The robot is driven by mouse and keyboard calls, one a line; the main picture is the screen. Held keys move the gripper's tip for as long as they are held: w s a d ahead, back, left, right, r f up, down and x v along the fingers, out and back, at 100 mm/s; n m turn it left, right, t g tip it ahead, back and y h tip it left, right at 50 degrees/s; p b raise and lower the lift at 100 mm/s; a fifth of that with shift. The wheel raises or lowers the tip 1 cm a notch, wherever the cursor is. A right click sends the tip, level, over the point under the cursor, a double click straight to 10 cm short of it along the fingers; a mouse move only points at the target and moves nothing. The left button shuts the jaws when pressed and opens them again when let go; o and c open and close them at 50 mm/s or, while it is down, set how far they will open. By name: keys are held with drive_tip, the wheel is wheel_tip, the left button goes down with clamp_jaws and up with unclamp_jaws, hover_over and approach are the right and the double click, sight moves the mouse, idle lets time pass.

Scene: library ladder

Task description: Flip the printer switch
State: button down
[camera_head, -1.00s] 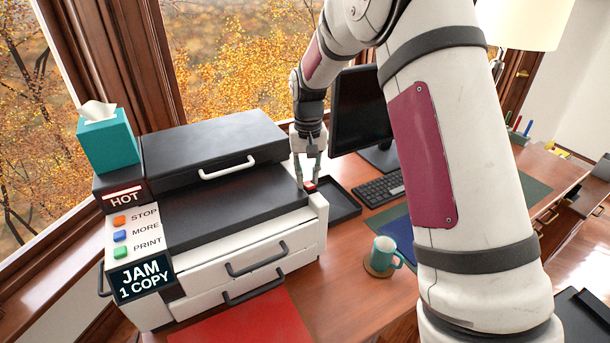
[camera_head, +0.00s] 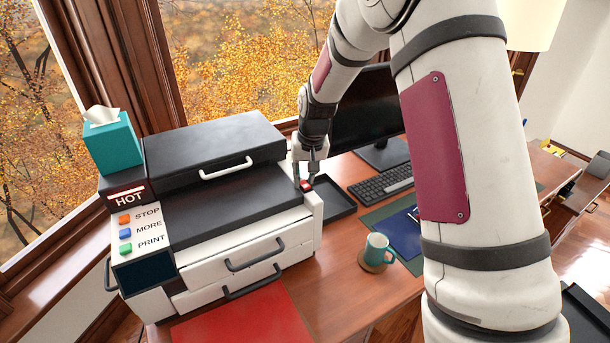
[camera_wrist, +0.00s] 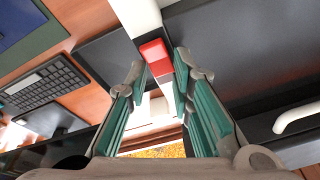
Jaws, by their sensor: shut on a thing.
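The printer (camera_head: 262,236) is a white and black machine on the desk. Its red switch (camera_head: 306,186) is on the right side of its body; it also shows in the wrist view (camera_wrist: 155,57). My gripper (camera_head: 303,178) points down at the switch, and its green-padded fingers (camera_wrist: 161,72) are shut on it, one on each side. The exact tilt of the switch is hard to tell. The printer's display (camera_head: 146,271) is dark and blank. The HOT sign (camera_head: 130,197) shows above the STOP, MORE and PRINT buttons.
A teal tissue box (camera_head: 112,142) stands on the printer's back left. A black tray (camera_head: 327,199), keyboard (camera_head: 381,184) and monitor (camera_head: 366,110) lie right of the printer. A teal mug (camera_head: 377,250) stands nearer. A red mat (camera_head: 245,318) lies in front.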

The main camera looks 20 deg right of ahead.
drive_tip(key=c, duration=1.5)
unclamp_jaws()
drive_tip(key=shift+w+a+r, duration=0.1)
drive_tip(key=shift+a, duration=0.35)
drive_tip(key=shift+o, duration=0.3)
drive_tip(key=shift+d+r, duration=0.15)
drive_tip(key=shift+r, duration=0.05)
drive_tip(key=v, duration=1.1)
drive_tip(key=shift+a+r, duration=0.25)
